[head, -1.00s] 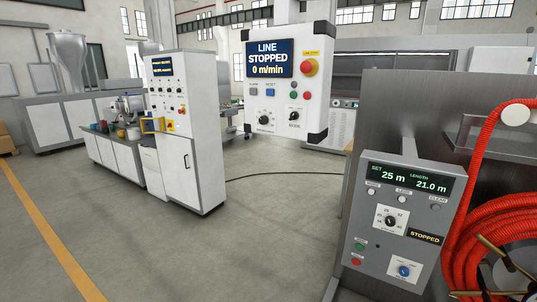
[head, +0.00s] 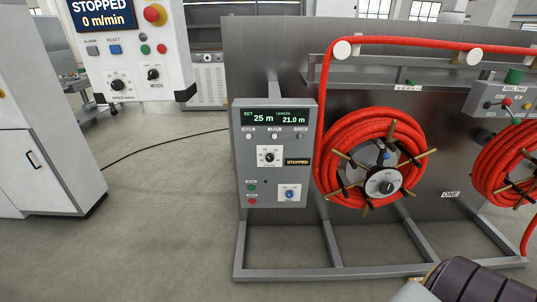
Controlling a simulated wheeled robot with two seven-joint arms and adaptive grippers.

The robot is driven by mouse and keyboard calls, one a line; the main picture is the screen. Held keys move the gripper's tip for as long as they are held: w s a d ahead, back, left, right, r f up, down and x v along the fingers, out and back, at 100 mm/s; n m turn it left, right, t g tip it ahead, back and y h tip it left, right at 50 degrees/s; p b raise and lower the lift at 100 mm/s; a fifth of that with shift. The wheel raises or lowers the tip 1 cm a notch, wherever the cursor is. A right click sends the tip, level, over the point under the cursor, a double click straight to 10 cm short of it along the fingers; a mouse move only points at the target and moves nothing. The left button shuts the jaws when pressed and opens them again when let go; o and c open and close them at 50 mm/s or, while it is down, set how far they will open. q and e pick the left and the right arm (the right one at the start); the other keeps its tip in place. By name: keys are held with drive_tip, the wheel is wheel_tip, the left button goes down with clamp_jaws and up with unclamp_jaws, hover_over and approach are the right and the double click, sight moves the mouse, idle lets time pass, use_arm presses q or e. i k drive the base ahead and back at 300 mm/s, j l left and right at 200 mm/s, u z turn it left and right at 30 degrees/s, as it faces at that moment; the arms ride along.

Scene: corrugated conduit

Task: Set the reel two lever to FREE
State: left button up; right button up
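Reel two (head: 497,165) is a coil of red corrugated conduit at the right edge of the head view, partly cut off. Above it is a grey box (head: 483,97) with a label that seems to read REEL TWO (head: 515,87). The box carries small dark, red and green controls. Which of them is the lever, and how it is set, is too small to tell. Neither gripper is in view.
Reel one (head: 336,140) holds red conduit left of reel two, on a grey metal stand (head: 300,272). A panel (head: 275,150) reading 25 m, 21.0 m and STOPPED stands left of it. Floor at left front is clear.

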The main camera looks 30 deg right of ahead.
sight(507, 102)
drive_tip(key=z, duration=2.65)
drive_tip(key=i+l, duration=0.15)
drive_tip(key=i, duration=0.2)
drive_tip(key=i+l, duration=0.15)
drive_tip(key=i, duration=0.25)
drive_tip(key=i+l+z, duration=0.1)
drive_tip(key=i, duration=0.25)
